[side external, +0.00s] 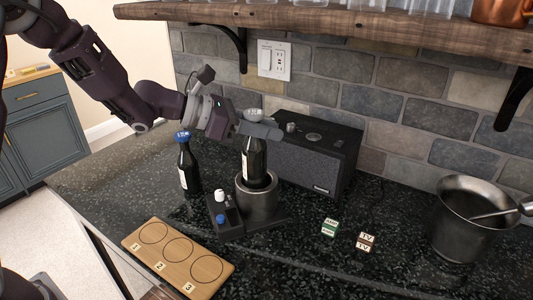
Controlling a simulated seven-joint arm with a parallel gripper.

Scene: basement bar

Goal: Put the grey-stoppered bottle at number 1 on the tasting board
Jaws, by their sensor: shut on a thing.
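My gripper (262,128) is shut on the neck of a dark bottle with a pale label. The grey-stoppered bottle (254,165) stands upright, its lower part hidden inside a round metal holder (257,205). Its greyish top shows just above my fingers. The wooden tasting board (208,257) lies at the front left, with three empty ringed places numbered 1, 2 and 3. Number 1 is the far-left ring. A second dark bottle with a blue top (187,165) stands left of the holder.
A dark base (228,222) beside the holder carries a white stopper and a blue one. A black speaker (315,155) stands close behind. Two small blocks, green (330,227) and brown (366,242), lie at right. A metal bucket (465,220) stands far right. A shelf overhangs the back.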

